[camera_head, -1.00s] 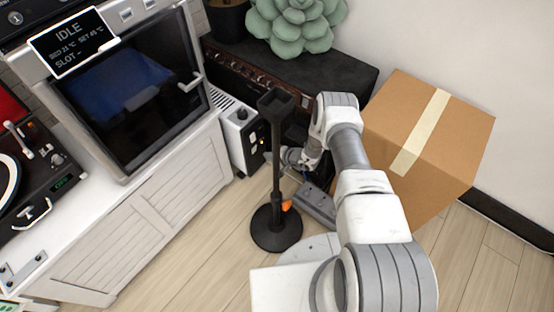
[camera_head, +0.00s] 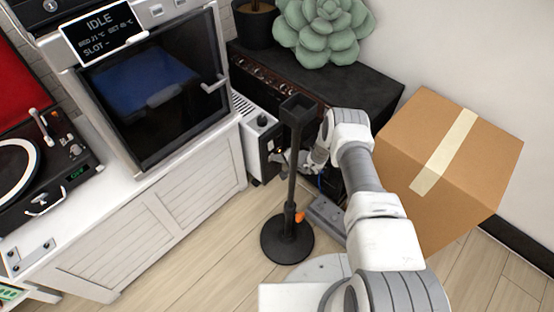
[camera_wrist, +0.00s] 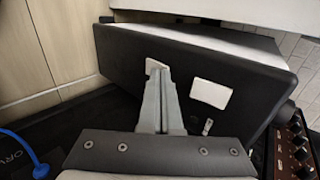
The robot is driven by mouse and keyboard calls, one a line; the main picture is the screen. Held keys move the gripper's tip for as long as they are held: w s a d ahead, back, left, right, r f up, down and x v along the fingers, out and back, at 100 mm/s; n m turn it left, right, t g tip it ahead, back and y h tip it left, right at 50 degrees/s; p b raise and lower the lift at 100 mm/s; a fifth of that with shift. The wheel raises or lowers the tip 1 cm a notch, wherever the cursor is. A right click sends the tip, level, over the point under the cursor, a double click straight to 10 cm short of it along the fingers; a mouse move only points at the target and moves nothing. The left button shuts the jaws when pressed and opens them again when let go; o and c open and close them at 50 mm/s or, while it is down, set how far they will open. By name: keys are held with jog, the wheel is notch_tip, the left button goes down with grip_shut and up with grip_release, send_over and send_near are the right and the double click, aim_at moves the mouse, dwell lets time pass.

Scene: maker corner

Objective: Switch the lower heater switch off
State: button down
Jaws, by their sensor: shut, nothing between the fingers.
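The heater (camera_head: 257,137) is a white box with a black front panel, standing on the floor beside the cabinet. In the wrist view its black panel (camera_wrist: 262,84) carries two white switches. The lower switch (camera_wrist: 152,65) is on the floor side, partly hidden by my fingertips. The upper switch (camera_wrist: 211,93) is clear of them. My gripper (camera_wrist: 157,74) is shut and empty, its tips at or very near the lower switch; I cannot tell whether they touch. In the head view my gripper (camera_head: 281,157) is at the heater's front, partly behind a black stand. The switch's position is unclear.
The black stand (camera_head: 292,190) rises close to my arm. An amplifier (camera_head: 330,82) with knobs is behind, and a cardboard box (camera_head: 420,200) is to the right. A blue cable (camera_wrist: 36,160) shows at lower left in the wrist view. Floor is free in front of the cabinet.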

jog(key=shift+w+a, duration=0.15)
jog(key=shift+r, duration=0.1)
jog(key=shift+r+p, duration=0.7)
jog(key=shift+r, duration=0.05)
dwell(0.3)
